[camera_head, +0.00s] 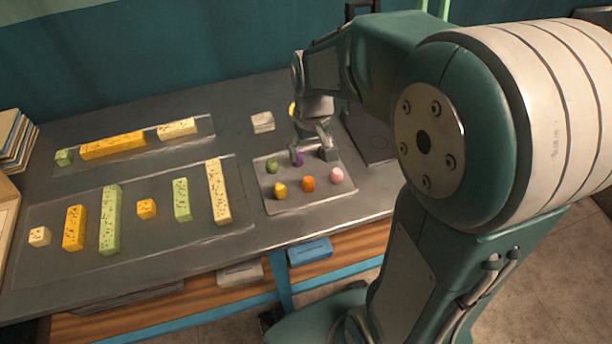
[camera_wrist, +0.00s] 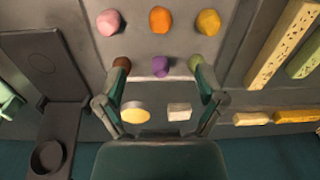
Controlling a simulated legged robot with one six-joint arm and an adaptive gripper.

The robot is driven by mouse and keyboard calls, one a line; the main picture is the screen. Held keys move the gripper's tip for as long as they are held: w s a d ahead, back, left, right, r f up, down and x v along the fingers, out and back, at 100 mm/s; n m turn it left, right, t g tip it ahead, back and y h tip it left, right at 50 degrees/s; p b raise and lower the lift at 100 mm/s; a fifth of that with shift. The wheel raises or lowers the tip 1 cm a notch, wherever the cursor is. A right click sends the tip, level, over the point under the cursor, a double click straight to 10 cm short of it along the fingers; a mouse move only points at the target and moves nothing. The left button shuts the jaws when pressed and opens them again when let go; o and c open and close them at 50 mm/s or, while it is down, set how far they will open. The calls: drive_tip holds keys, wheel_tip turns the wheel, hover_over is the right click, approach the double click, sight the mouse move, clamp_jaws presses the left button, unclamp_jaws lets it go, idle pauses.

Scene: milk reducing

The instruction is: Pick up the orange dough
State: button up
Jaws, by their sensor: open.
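The orange dough (camera_head: 308,184) lies in the front row on a grey tray (camera_head: 318,201), between a yellow-orange dough (camera_head: 280,190) and a pink dough (camera_head: 337,175). In the wrist view the orange dough (camera_wrist: 160,20) is at the top middle. My gripper (camera_head: 312,152) is over the back of the tray, behind the orange dough and apart from it. In the wrist view my gripper (camera_wrist: 160,80) is open and empty. A purple dough (camera_wrist: 160,66) shows between its fingers; whether they touch it I cannot tell.
A green dough (camera_head: 272,165) sits at the tray's back left, and a brown one (camera_wrist: 121,63) is near one finger. Yellow, green and cream speckled blocks (camera_head: 110,220) cover the left of the table. A white block (camera_head: 263,122) stands behind the tray.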

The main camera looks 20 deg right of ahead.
hover_over(308, 184)
drive_tip(key=f, duration=0.6)
drive_tip(key=shift+w+a, duration=0.15)
drive_tip(key=shift+a, duration=0.15)
drive_tip(key=f, duration=0.5)
drive_tip(key=shift+s+d, duration=0.2)
drive_tip(key=shift+d, duration=0.2)
drive_tip(key=shift+a, duration=0.1)
drive_tip(key=c, duration=1)
